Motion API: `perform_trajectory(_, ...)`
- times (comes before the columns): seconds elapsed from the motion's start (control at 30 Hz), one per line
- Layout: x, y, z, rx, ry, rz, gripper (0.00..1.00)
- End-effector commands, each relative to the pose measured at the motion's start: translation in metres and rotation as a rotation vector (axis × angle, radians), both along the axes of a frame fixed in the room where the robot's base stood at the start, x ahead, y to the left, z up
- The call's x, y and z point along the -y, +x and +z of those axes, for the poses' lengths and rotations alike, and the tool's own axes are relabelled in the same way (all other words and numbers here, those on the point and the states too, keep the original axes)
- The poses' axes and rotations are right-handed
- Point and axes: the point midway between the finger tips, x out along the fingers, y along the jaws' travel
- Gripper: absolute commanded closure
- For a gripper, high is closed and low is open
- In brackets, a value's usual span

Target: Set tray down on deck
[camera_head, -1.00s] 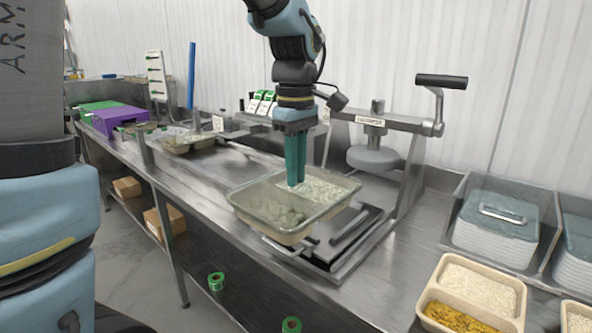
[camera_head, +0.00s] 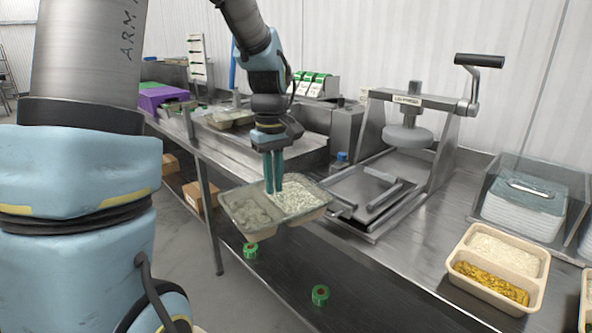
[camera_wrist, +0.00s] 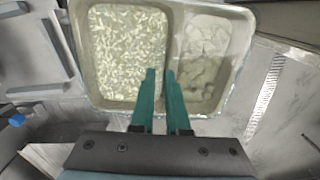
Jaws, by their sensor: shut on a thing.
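My gripper (camera_head: 273,188) points down with its teal fingers shut on the tray (camera_head: 238,191), gripping it at the wall between its two compartments. The tray is beige with a clear greenish film or lid look. It holds white rice in one compartment and pale grey-green pieces in the other. In the wrist view the tray (camera_wrist: 167,80) lies ahead of the fingers (camera_wrist: 162,95). The tray is held in the air past the front edge of the steel counter, left of the press. The deck (camera_head: 370,196) appears to be the press's flat metal bed, and it is empty.
The lever press (camera_head: 408,137) stands at the back of the counter. An open two-part tray (camera_head: 452,280) of rice and yellow food sits at right, by a bin of stacked lids (camera_head: 520,205). Green tape rolls (camera_head: 320,295) lie on the lower shelf.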

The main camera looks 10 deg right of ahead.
Motion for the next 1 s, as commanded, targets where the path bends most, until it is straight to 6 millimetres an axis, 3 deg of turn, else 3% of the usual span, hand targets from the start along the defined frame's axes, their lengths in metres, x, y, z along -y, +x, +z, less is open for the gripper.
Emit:
perform_trajectory(0.23, -0.085, 0.039, -0.076, -0.005, 0.002, -0.115, 1.0)
perform_trajectory(0.4, -0.149, 0.05, -0.127, -0.003, 0.002, -0.218, 1.0)
perform_trajectory(0.5, -0.176, 0.05, -0.147, -0.001, 0.004, -0.263, 1.0)
perform_trajectory(0.7, -0.201, 0.049, -0.165, 0.004, 0.006, -0.314, 1.0)
perform_trajectory(1.0, -0.203, 0.049, -0.166, 0.005, 0.006, -0.321, 1.0)
